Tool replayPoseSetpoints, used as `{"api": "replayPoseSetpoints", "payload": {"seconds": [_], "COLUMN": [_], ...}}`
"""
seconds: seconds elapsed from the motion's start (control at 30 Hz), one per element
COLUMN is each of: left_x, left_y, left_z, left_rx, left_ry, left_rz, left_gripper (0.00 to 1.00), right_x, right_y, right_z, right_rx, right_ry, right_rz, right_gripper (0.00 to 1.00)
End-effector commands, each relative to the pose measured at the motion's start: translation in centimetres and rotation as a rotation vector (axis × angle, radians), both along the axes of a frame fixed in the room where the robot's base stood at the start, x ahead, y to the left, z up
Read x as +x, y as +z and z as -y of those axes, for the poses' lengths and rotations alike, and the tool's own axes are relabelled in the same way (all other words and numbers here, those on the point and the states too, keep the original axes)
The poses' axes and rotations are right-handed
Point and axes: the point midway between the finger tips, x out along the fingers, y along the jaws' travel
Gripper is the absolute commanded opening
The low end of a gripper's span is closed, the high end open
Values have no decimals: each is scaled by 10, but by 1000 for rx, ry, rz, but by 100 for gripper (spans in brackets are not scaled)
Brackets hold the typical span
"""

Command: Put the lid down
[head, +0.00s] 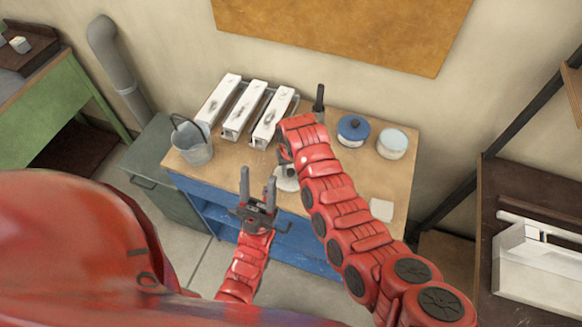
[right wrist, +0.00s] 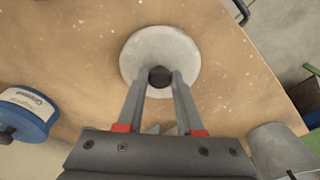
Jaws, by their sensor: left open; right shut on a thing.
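The lid (right wrist: 143,60) is a round, pale grey disc with a dark knob (right wrist: 160,77). In the right wrist view my right gripper (right wrist: 161,84) is shut on the knob, with a finger on either side. In the head view the lid (head: 287,184) shows partly below my right arm, near the bench's front edge. I cannot tell whether it touches the bench top. My left gripper (head: 257,186) is open and empty, in front of the bench and just left of the lid. My right gripper's fingers are mostly hidden by its arm in the head view.
A metal bucket (head: 194,151) stands at the bench's left end. White profiles (head: 245,110) lie at the back left. A blue-lidded tin (head: 353,129), an open pale tin (head: 392,145) and a dark-handled tool (head: 319,101) stand at the back right. A pale square (head: 381,210) lies front right.

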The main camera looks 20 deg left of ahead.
Motion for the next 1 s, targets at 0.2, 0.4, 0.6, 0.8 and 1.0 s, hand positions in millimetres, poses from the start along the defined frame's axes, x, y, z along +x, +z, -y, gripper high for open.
{"api": "replayPoseSetpoints", "payload": {"seconds": [0.2,0.4,0.6,0.8,1.0], "left_x": [0,0,0,0,0], "left_y": [-2,-2,2,-8,-23], "left_z": [0,0,0,0,0], "left_rx": [0,0,0,0,0], "left_ry": [0,0,0,0,0], "left_rz": [0,0,0,0,0], "left_gripper": [50,50,50,50,50], "right_x": [0,0,0,0,-3], "right_y": [-3,-2,3,16,49], "right_z": [0,0,0,-1,2], "right_rx": [0,0,0,3,4], "right_ry": [0,0,0,1,-1], "right_rz": [0,0,0,5,6], "right_gripper": [57,65,65,65,65]}}
